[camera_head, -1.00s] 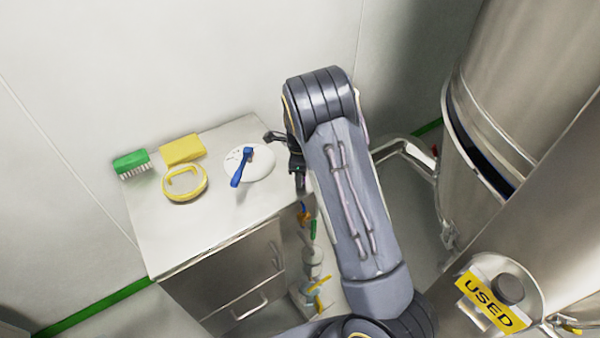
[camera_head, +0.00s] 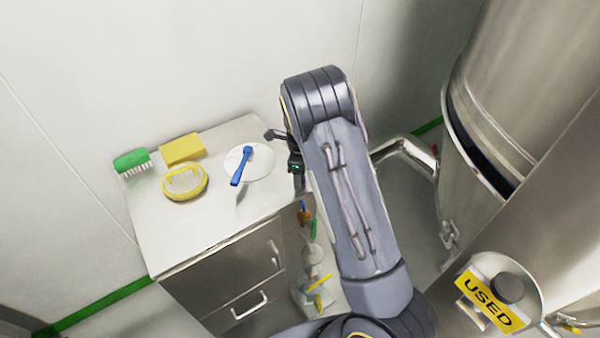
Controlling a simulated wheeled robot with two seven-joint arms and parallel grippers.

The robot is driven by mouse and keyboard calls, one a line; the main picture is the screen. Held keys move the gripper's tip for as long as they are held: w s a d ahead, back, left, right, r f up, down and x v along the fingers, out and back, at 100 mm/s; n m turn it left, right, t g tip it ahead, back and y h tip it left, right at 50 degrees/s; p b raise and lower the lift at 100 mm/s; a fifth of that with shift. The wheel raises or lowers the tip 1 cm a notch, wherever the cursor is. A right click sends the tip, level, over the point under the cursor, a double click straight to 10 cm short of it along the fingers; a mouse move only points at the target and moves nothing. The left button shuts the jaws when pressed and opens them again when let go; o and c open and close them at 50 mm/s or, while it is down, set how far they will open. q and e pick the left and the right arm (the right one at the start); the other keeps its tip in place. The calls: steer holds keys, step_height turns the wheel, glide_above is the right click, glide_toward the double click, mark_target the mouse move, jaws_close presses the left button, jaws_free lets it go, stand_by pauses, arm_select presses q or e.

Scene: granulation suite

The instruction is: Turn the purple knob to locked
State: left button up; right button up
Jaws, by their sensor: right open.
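No plainly purple knob shows. Any lock marking is too small to read. My right gripper (camera_head: 284,149) is just right of the disc, at the cabinet's right edge, with its fingers apart and empty. It looks clear of the handle. My right forearm hides part of the gripper. My left gripper is out of view.
The cabinet's front top is bare. A steel vessel with a dark cap (camera_head: 508,288) and a "USED" label (camera_head: 487,302) stands at right. A wall rises behind.

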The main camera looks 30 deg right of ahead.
step_height(320, 180, up, 8)
steer(key=shift+f+b, duration=0.15)
steer(key=shift+b, duration=0.15)
stand_by(0.6)
steer(key=shift+s+r, duration=0.2)
steer(key=shift+r, duration=0.05)
steer(key=s+a+r+n+t+y, duration=0.2)
steer(key=s+a+r+n, duration=0.1)
steer(key=s+r+n, duration=0.4)
steer(key=s+a+r+n+t+y, duration=0.15)
steer(key=s+r+n, duration=0.3)
steer(key=s, duration=0.45)
steer(key=s+a+n+t, duration=0.1)
steer(key=s+a+n, duration=0.2)
steer(key=s+n, duration=0.3)
steer(key=s+a+n+t, duration=0.1)
steer(key=s+a+n, duration=0.2)
steer(key=s+n, duration=0.4)
steer(key=shift+s+a+r, duration=0.2)
steer(key=shift+s+a, duration=0.15)
steer(key=shift+a, duration=0.05)
